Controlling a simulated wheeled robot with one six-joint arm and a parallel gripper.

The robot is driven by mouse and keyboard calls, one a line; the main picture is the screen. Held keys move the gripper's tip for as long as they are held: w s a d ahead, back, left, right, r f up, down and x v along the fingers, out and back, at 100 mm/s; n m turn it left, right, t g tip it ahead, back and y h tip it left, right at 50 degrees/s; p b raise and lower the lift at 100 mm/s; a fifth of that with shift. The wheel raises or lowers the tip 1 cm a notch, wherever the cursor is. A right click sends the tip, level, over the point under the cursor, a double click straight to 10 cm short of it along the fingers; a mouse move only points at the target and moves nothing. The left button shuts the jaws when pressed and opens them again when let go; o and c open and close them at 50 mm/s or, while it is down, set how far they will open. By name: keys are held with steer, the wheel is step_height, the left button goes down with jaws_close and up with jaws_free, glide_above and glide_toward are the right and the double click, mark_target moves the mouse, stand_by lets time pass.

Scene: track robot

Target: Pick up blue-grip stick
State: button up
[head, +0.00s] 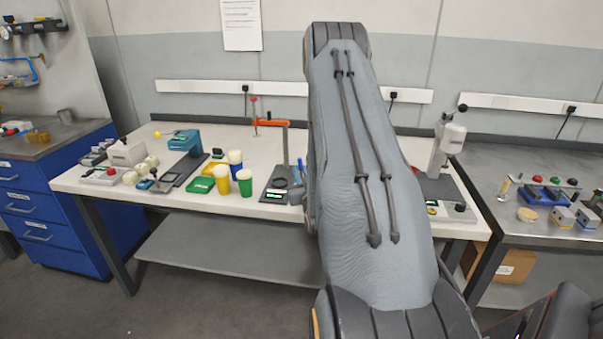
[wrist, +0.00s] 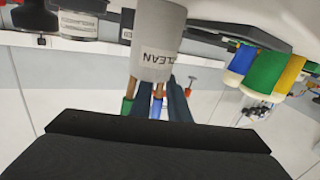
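In the wrist view, which is upside down, a grey cup (wrist: 160,40) with a label reading "CLEAN" holds thin brown sticks. The blue-grip stick (wrist: 157,106) points from the cup toward my gripper. A green-grip stick (wrist: 127,106) is beside it, on the left. My gripper (wrist: 161,88) is open, with one dark finger on each side of the blue grip. The grip is in line between the fingers; I cannot tell whether either touches it. The lower part of the grip is hidden by my gripper body. In the head view my arm hides the gripper.
A second labelled container (wrist: 77,25) stands to the left in the wrist view. Blue, green and yellow cups (wrist: 268,70) are on the right. In the head view, the white table (head: 90,183) also carries a dark scale (head: 277,184) and an orange-armed stand (head: 271,123).

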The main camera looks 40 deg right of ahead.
steer(key=shift+x, duration=1.55)
jaws_close()
steer(key=shift+r, duration=0.1)
